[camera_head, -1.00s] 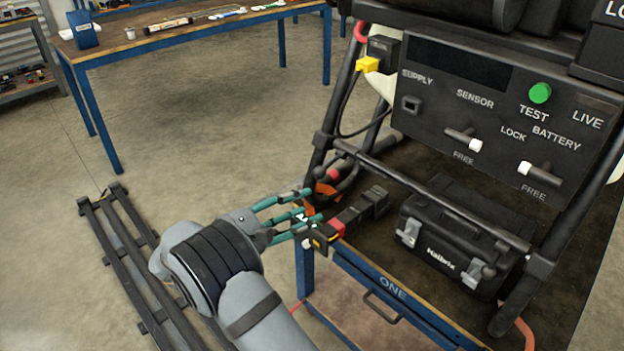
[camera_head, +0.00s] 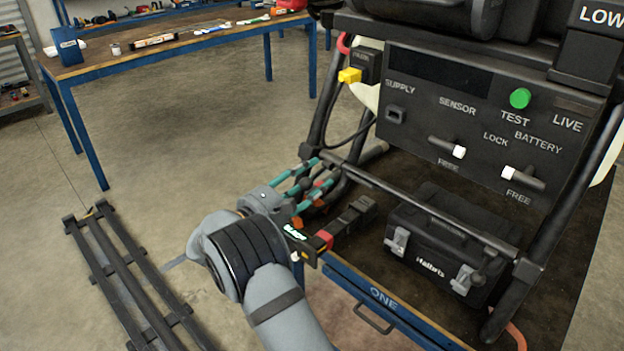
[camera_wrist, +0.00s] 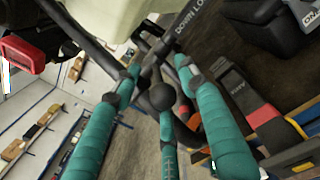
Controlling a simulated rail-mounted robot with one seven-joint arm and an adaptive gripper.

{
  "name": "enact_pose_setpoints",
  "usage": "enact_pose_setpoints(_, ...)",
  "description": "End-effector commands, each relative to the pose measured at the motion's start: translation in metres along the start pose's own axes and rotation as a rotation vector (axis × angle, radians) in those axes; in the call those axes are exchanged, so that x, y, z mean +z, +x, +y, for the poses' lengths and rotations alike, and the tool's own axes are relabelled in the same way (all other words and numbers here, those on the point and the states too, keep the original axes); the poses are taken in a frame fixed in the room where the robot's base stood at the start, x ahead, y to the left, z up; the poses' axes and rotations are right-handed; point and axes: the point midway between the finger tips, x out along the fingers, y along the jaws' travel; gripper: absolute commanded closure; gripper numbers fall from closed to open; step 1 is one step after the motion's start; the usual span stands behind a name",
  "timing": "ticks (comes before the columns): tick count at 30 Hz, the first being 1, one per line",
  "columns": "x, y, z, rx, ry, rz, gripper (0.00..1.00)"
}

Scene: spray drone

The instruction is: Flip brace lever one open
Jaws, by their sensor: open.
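My gripper (camera_head: 312,178) has teal fingers and is open at the left leg of the dark drone frame, above the left corner of the ONE bench. In the wrist view its fingers (camera_wrist: 160,85) spread around a round black knob (camera_wrist: 162,96), which looks like the end of the brace lever. I cannot tell whether any finger touches the knob. A dark bar marked "DOWN LO..." (camera_wrist: 190,30) runs just beyond the fingertips. In the head view the fingers and frame hide the lever, and its position is not clear.
The drone panel (camera_head: 480,130) with its switches and green button hangs above right. A black toolbox (camera_head: 445,245) stands under the frame on the bench (camera_head: 375,300). A black strap or tool (camera_head: 350,218) lies close to my wrist.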

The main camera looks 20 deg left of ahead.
Motion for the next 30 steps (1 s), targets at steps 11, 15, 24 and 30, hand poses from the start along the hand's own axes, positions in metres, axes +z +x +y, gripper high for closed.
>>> enact_pose_setpoints(11, -0.0001, 0.0014, -0.0003, -0.001, -0.001, 0.000, 0.64)
enact_pose_setpoints(15, -0.0002, 0.0012, -0.0002, -0.001, -0.001, 0.000, 0.73)
enact_pose_setpoints(24, 0.0002, 0.0014, -0.0008, -0.002, 0.000, 0.000, 0.90)
enact_pose_setpoints(30, 0.0005, 0.0016, -0.0010, -0.003, 0.001, -0.001, 1.00)
